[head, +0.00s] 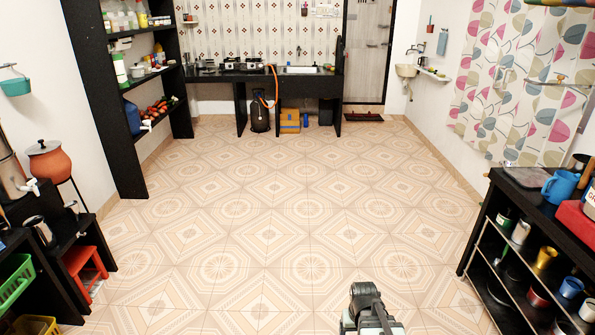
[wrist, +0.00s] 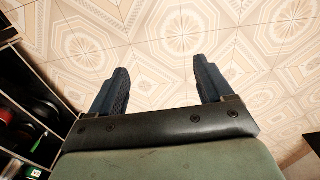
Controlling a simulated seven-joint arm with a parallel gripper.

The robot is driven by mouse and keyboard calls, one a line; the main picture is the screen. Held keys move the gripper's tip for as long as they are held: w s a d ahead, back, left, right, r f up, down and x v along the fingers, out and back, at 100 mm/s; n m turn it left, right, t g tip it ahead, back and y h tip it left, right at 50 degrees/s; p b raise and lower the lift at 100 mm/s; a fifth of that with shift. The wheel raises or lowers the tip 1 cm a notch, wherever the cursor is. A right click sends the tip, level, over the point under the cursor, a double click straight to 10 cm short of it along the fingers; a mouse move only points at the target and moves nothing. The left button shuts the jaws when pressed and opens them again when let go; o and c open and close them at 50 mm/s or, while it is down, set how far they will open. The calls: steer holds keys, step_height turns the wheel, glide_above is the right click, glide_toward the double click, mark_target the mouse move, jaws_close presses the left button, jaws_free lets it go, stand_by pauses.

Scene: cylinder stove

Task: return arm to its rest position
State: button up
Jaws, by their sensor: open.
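My gripper shows in the wrist view (wrist: 155,85), its two dark fingers spread wide apart. Nothing is between them; only patterned floor tiles lie beyond. In the head view, part of my arm (head: 367,310) shows at the bottom edge, right of centre, over the bare floor. The fingertips cannot be made out in the head view.
A black shelf (head: 510,195) with cups and jars stands at the right. A black counter (head: 300,76) with a stove (head: 243,64) and sink is at the far wall. Tall black shelves (head: 121,150) and a red stool (head: 84,265) are at the left. The middle floor (head: 290,200) is clear.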

steer(key=s+f+g, duration=0.2)
steer(key=s+f, duration=0.5)
steer(key=s, duration=0.3)
steer(key=s+f+g, duration=0.2)
steer(key=s+f, duration=0.4)
steer(key=s, duration=0.4)
steer(key=s+a+f+g, duration=0.1)
steer(key=s+f+g, duration=0.2)
steer(key=s+f, duration=0.4)
steer(key=s, duration=0.3)
steer(key=shift+s+f, duration=0.35)
stand_by(0.3)
